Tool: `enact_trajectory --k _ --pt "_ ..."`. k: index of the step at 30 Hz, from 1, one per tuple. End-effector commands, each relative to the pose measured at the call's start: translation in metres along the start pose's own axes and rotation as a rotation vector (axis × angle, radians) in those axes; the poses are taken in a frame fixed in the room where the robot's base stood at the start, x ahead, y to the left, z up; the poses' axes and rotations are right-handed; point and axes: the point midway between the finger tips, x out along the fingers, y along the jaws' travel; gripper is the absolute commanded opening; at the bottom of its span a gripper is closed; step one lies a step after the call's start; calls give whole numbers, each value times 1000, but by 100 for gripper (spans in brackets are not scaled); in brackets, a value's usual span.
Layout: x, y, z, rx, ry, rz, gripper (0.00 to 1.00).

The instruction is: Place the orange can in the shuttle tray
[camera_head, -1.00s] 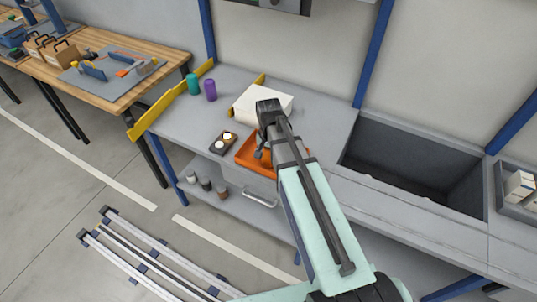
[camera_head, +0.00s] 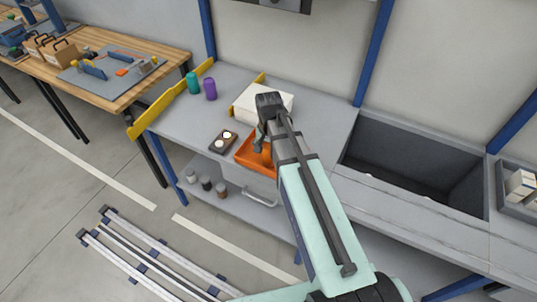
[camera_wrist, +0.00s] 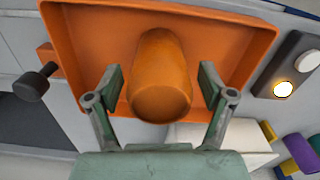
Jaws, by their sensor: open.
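The orange shuttle tray (camera_head: 246,157) is on the grey workbench, partly hidden by my arm; its inside fills the upper wrist view (camera_wrist: 75,40). The orange can (camera_wrist: 160,80) is over the tray floor in the wrist view, between my gripper's fingers (camera_wrist: 161,78). The fingers are spread with a visible gap on each side of the can. Whether the can's base rests on the tray floor cannot be told. In the head view my gripper (camera_head: 261,145) is over the tray, and a bit of the can (camera_head: 267,153) shows below it.
A white box (camera_head: 250,105) stands behind the tray. A two-button box (camera_head: 223,140) is left of it. Teal (camera_head: 193,83) and purple (camera_head: 210,89) cans stand by the yellow edge guard (camera_head: 170,105). A sunken grey bin (camera_head: 415,155) is at right.

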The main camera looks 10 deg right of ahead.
Motion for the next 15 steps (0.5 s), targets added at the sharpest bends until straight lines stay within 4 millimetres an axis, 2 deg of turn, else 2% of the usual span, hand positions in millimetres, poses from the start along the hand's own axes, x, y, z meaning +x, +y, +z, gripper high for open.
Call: enact_trajectory --k 15 --pt "-76 0 -1 0 2 -1 81"
